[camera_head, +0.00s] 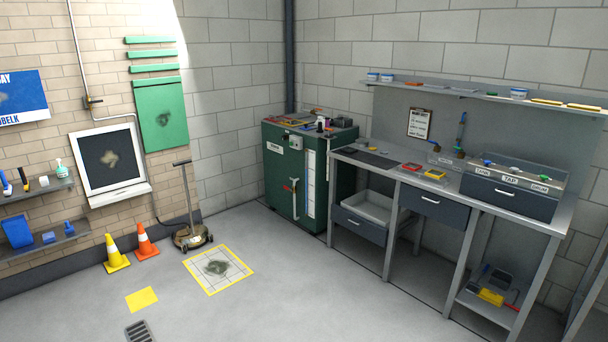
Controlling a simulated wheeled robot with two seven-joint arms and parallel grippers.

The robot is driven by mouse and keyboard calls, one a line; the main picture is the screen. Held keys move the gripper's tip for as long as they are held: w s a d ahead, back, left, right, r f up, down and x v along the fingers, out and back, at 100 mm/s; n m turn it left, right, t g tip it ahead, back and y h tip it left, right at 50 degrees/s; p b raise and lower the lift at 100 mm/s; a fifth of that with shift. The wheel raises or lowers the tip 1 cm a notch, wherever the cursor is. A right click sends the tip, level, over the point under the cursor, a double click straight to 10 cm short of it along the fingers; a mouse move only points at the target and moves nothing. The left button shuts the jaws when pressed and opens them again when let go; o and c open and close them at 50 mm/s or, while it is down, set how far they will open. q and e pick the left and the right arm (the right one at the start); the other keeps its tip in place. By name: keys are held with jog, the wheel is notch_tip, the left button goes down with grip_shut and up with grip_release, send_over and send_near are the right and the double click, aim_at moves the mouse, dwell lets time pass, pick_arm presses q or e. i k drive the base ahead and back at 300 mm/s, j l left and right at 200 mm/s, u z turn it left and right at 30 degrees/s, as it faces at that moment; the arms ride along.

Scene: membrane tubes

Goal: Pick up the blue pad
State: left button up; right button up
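Neither of my grippers is in view. Several blue items show, and I cannot tell for certain which is the blue pad. A small flat blue block (49,237) lies on the lower wall shelf at the far left. A larger blue box-like item (17,231) stands left of it, and a small blue item (69,227) stands right of it. On the workbench (385,172) at the right lie a red pad-like item (411,167) and a yellow one (435,174).
A green cabinet (285,168) adjoins the workbench. The middle floor is clear, with a stained marked square (240,257).

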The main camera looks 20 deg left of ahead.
aim_at(68, 229)
jog(key=i+j+u, duration=0.25)
jog(key=i+u, duration=0.15)
jog(key=i+j+u, duration=0.1)
jog(key=i+u, duration=0.75)
jog(key=i+l+u, duration=0.25)
jog(key=i+u, duration=0.35)
jog(key=i, duration=0.35)
jog(key=i+u, duration=0.2)
jog(key=i, duration=0.4)
jog(key=i+l+u, duration=0.2)
jog(key=i, duration=0.35)
jog(key=i+l+u, duration=0.2)
jog(key=i, duration=0.35)
